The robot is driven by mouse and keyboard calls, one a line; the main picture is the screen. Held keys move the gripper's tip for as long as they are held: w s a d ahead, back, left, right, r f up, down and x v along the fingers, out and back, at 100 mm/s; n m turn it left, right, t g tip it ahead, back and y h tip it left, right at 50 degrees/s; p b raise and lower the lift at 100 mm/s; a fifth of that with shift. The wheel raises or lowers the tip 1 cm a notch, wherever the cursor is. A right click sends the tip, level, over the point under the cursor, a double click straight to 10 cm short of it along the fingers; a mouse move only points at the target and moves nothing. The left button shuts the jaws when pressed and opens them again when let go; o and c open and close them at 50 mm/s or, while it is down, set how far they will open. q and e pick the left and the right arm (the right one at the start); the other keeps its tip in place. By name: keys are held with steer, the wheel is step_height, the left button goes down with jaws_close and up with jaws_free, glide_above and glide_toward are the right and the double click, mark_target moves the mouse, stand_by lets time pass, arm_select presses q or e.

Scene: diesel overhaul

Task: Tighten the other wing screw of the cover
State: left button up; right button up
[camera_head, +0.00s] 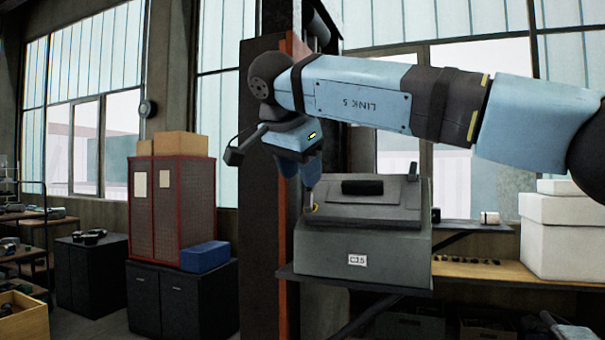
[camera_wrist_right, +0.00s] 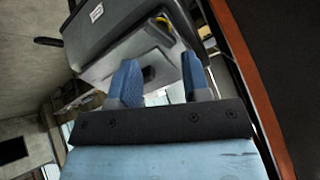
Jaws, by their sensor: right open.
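The grey box (camera_head: 362,258), marked with a small white label, stands on a bracket shelf beside the column. Its sloped grey cover (camera_head: 368,212) carries a black handle (camera_head: 362,187). A small yellowish part (camera_head: 315,209), perhaps a wing screw, is at the cover's left end; a yellow part (camera_wrist_right: 162,22) also shows in the right wrist view. A dark upright piece (camera_head: 413,172) stands at the cover's back right corner. My right gripper (camera_head: 300,178) points down above the cover's left end. Its blue fingers (camera_wrist_right: 160,78) are apart with nothing seen held between them. My left gripper is out of view.
The dark column (camera_head: 263,200) with an orange edge rises close left of the box. White boxes (camera_head: 560,235) stand on the wooden shelf (camera_head: 480,270) at right. A red cabinet (camera_head: 172,210) and blue box (camera_head: 205,257) are farther left.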

mark_target(308, 199)
steer(key=n, duration=0.8)
steer(key=shift+w+f, duration=0.25)
steer(key=shift+f, duration=0.1)
steer(key=shift+w+d+f, duration=0.2)
steer(key=shift+w+f, duration=0.2)
steer(key=shift+f, duration=0.2)
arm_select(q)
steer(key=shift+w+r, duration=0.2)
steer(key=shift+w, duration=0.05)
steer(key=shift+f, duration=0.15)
arm_select(e)
steer(key=shift+f, duration=0.1)
steer(key=shift+x, duration=1.95)
